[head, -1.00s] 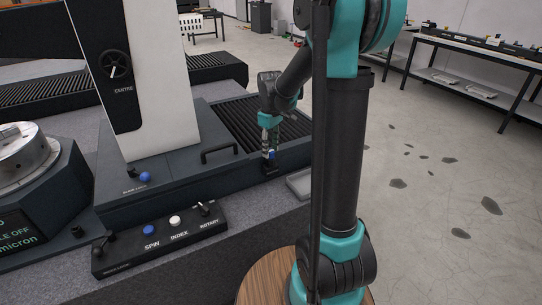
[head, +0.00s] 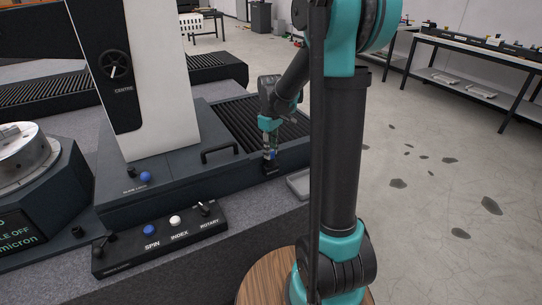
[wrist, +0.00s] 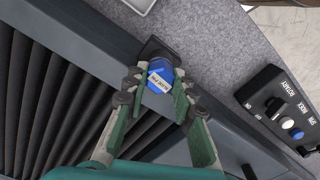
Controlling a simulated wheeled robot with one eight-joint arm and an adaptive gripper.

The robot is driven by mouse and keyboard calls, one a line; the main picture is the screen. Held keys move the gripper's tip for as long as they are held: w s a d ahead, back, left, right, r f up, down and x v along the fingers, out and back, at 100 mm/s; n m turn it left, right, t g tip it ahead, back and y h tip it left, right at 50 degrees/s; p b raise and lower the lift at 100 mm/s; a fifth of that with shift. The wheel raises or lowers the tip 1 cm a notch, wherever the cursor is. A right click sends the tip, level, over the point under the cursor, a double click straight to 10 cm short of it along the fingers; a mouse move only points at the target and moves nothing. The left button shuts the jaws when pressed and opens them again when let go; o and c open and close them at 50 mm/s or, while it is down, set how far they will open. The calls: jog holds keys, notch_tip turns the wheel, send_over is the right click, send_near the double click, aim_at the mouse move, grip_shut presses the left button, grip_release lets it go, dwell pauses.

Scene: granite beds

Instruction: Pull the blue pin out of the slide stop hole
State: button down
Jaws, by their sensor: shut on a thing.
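The blue pin (wrist: 160,76) has a blue head with a white label, and it sits between my gripper's fingers in the wrist view. My gripper (wrist: 155,95) is shut on it. In the head view my gripper (head: 270,150) points down at the front edge of the dark slide bed, and a bit of the blue pin (head: 272,155) shows between the fingers. A dark stop block (wrist: 152,48) is beside the pin head. The hole and the pin's lower part are hidden, so I cannot tell how deep the pin sits.
A grey tray (head: 299,183) lies on the granite just right of the gripper. A control box (head: 160,239) with knobs and buttons stands at the front. A black handle (head: 219,152) rises from the slide base to the left. Ribbed bellows (head: 245,122) lie behind.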

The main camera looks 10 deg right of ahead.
jog(key=shift+r, duration=0.65)
dwell(0.4)
jog(key=shift+r, duration=2.35)
